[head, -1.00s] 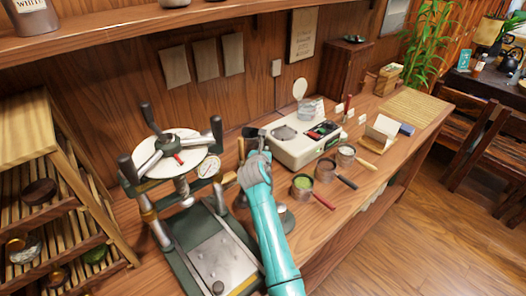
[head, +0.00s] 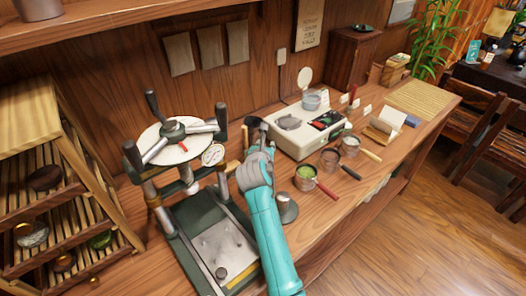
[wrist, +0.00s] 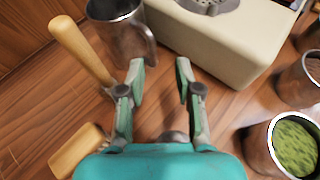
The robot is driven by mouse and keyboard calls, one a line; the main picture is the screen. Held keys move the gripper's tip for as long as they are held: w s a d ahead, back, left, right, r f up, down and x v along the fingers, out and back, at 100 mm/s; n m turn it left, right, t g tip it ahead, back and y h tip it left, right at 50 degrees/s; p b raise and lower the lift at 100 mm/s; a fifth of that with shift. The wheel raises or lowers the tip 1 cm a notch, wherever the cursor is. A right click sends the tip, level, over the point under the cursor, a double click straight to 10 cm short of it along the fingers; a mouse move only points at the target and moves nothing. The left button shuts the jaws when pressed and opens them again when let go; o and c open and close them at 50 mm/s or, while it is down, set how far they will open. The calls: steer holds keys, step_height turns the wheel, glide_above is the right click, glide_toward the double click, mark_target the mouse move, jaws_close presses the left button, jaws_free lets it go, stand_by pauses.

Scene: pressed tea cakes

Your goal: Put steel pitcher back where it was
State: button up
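The steel pitcher (wrist: 118,32) stands on the wooden counter at the upper left of the wrist view, its top cut off by the frame edge. Its handle faces my gripper, just beyond the left fingertip. My gripper (wrist: 161,72) is open with nothing between its fingers, and bare counter shows between them. In the head view my gripper (head: 256,148) is over the counter between the press and the cream machine. The pitcher is mostly hidden behind it there.
A wooden handle (wrist: 82,50) stands close left of my gripper, with a wooden block (wrist: 78,150) nearer. The cream machine (wrist: 215,40) is ahead right. A cup of green powder (wrist: 294,148) is at right. The press (head: 215,240) stands left in the head view.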

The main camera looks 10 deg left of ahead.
steer(key=v, duration=0.5)
steer(key=shift+s, duration=0.2)
stand_by(0.3)
